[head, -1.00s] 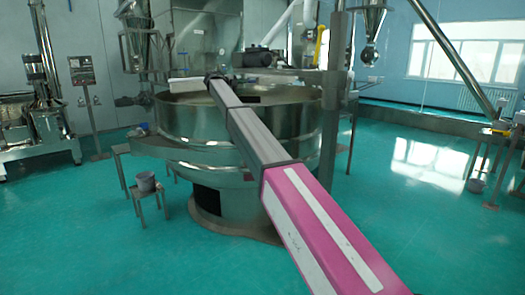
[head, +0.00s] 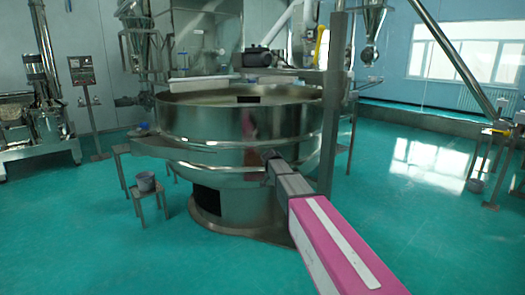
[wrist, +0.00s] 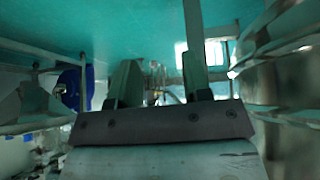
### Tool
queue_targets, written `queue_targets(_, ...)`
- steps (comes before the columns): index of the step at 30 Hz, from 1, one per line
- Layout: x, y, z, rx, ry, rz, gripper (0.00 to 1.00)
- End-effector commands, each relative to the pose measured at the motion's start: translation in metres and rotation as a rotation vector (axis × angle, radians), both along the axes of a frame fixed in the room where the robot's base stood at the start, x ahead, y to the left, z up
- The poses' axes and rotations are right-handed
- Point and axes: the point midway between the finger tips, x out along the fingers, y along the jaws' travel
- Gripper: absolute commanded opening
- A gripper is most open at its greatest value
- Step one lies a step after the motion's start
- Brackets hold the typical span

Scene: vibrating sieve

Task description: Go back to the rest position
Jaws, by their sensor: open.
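My arm reaches from the lower right of the head view toward the steel sieve. My gripper (head: 269,156) is at its far end, small and in front of the sieve's side wall. The large round vibrating sieve (head: 215,128) stands in the middle of the head view on a broad base. In the wrist view my gripper (wrist: 158,72) shows two separated fingers with nothing between them. A curved steel surface fills the right side of that view. Whether my gripper touches the sieve wall cannot be told.
A steel post (head: 333,110) stands close right of the sieve. A sign (head: 83,72) stands at the far left.

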Motion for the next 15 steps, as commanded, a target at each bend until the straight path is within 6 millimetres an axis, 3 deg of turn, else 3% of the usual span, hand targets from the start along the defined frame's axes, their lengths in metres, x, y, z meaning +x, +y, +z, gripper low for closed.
queue_targets(1, -0.037, -0.015, -0.02, 0.012, 0.062, 0.053, 0.44)
queue_targets(6, -0.129, -0.045, -0.076, 0.074, 0.258, 0.279, 0.44)
queue_targets(12, -0.244, -0.068, -0.125, 0.18, 0.427, 0.574, 0.44)
queue_targets(15, -0.292, -0.073, -0.139, 0.232, 0.477, 0.708, 0.44)
